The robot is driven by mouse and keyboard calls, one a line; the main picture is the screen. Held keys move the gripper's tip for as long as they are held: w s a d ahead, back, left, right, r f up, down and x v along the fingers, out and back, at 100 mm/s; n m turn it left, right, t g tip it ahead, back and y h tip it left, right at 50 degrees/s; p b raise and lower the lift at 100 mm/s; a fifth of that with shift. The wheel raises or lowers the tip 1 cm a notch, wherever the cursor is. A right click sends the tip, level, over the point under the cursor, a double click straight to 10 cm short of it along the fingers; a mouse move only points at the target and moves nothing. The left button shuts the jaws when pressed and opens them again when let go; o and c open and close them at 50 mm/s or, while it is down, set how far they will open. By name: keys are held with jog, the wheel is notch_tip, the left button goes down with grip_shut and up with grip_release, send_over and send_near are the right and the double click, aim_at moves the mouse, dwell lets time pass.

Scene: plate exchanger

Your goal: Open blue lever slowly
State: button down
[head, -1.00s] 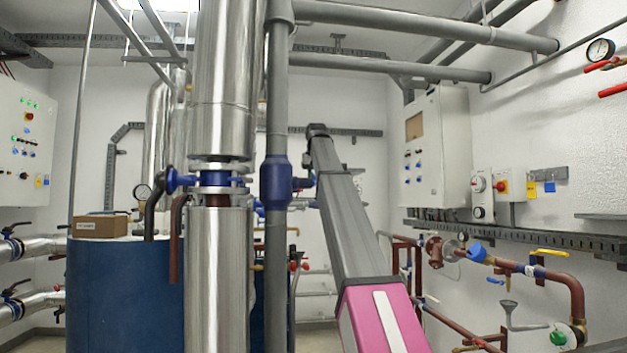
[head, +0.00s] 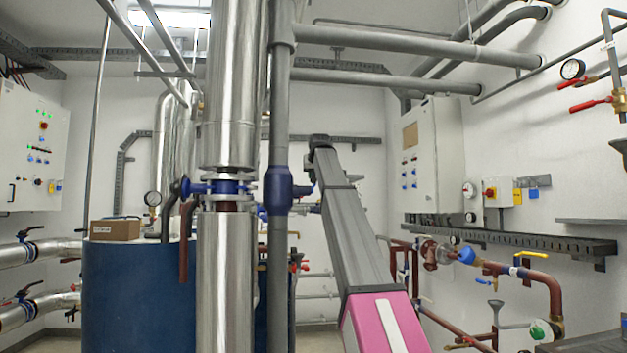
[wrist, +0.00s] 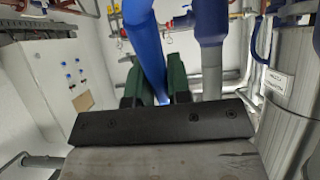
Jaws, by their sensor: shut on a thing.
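A blue lever (wrist: 147,50) runs down between the two green fingers of my gripper (wrist: 158,85) in the wrist view. The fingers are shut on it. A dark blue valve body (wrist: 209,22) on a grey pipe is just right of the lever; in the head view this valve body (head: 277,190) sits on the vertical grey pipe. A short blue piece (head: 303,190) sticks out to its right, toward my arm. My gripper is hidden behind my arm in the head view.
A shiny metal pipe (head: 226,270) stands left of the grey pipe, in front of a dark blue tank (head: 135,295). A white cabinet (head: 434,155) and brown pipes (head: 555,300) are on the right. Grey pipes (head: 410,38) cross overhead.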

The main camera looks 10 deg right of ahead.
jog(key=s+t, duration=0.1)
jog(key=s+r+t, duration=0.1)
jog(key=s+t, duration=0.1)
jog(key=shift+s+r+t, duration=0.1)
jog(key=shift+s+t, duration=0.1)
jog(key=shift+t, duration=0.1)
jog(key=shift+s+r+t, duration=0.2)
jog(key=shift+s+t, duration=0.5)
jog(key=shift+t, duration=0.25)
jog(key=shift+s+r+t, duration=0.15)
jog(key=shift+s+t, duration=0.55)
jog(key=shift+t, duration=0.25)
jog(key=c, duration=1.1)
grip_release()
jog(key=shift+o, duration=0.2)
jog(key=shift+s, duration=0.1)
jog(key=s+f, duration=0.1)
jog(key=s, duration=0.9)
jog(key=shift+s, duration=0.3)
jog(key=shift+f, duration=0.1)
